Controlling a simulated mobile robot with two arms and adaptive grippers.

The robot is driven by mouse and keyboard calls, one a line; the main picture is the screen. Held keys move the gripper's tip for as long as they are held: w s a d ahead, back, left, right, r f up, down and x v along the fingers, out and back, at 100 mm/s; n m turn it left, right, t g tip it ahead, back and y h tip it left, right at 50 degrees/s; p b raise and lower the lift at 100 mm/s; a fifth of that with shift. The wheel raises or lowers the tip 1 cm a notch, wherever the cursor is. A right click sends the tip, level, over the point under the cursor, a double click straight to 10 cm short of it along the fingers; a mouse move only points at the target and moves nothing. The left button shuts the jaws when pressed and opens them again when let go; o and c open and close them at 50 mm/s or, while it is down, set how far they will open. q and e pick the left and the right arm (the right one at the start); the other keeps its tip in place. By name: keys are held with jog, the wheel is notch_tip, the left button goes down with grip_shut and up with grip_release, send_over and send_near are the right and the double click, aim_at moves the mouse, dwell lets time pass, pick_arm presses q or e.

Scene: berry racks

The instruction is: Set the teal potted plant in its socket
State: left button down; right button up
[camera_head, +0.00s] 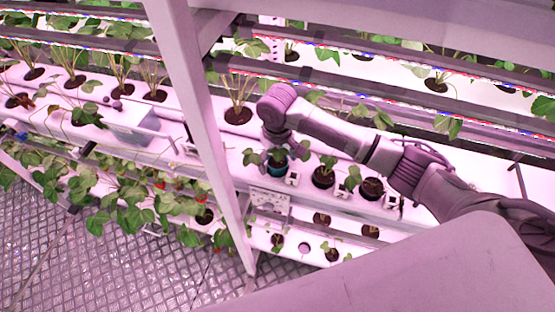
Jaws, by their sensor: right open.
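The teal potted plant (277,168) stands upright on the white rack channel in the middle of the view, with green leaves around its pot. My right gripper (277,146) comes in from the right and points down just above and behind this plant. It is open, and its fingertips are partly hidden by the leaves. I cannot tell whether it touches the plant. The base of the teal pot is low in the channel, and I cannot see whether it is fully in a socket. My left gripper is not in view.
Dark potted plants (323,178) and (372,188) stand right of the teal pot, with small white clips between. A pale upright post (195,100) stands to the left. A lower channel (345,250) holds more plants. A clear bin (133,122) sits at left.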

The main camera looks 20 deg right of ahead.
notch_tip(320, 180, up, 7)
jog(key=shift+r, duration=0.2)
jog(key=shift+w+d+r, duration=0.1)
jog(key=shift+w+r, duration=0.2)
jog(key=shift+w, duration=0.1)
jog(key=shift+f, duration=0.1)
